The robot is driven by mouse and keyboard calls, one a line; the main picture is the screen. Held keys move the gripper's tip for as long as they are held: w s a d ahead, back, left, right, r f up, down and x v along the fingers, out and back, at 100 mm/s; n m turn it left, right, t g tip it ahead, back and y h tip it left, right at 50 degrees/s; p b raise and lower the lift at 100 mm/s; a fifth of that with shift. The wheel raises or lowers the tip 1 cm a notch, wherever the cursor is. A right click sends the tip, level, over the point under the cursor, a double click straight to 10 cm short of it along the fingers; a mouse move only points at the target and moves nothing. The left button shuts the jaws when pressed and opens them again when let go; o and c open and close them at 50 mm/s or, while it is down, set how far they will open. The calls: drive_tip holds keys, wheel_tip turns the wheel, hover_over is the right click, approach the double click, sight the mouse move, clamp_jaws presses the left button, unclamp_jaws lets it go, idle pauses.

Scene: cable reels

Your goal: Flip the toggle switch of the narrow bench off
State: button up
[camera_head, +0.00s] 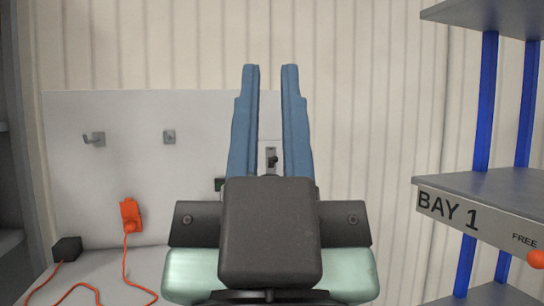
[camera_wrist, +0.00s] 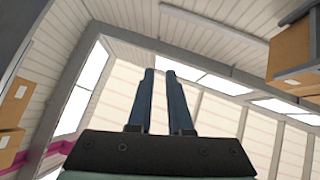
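The toggle switch (camera_head: 271,160) is a small dark lever on a grey plate, mounted on the pale back panel (camera_head: 190,120) of the bench (camera_head: 150,268). In the head view it shows in the gap between my two blue fingers. My gripper (camera_head: 270,70) points upward in front of the panel, with its fingers apart and nothing between them. The wrist view also shows my gripper (camera_wrist: 160,72) with a gap between the fingers; the switch does not show there. My gripper body hides part of the bench and panel.
An orange plug (camera_head: 131,216) sits on the panel, its orange cord running to a black box (camera_head: 67,249). Two small metal fittings, including a hook (camera_head: 94,139), are on the panel. A BAY 1 shelf (camera_head: 480,205) with blue posts stands at right. Cardboard boxes (camera_wrist: 295,55) show in the wrist view.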

wheel_tip(320, 180, up, 17)
drive_tip(key=p, duration=1.6)
clamp_jaws()
drive_tip(key=shift+f, duration=0.1)
drive_tip(key=shift+f, duration=0.1)
drive_tip(key=shift+w, duration=0.1)
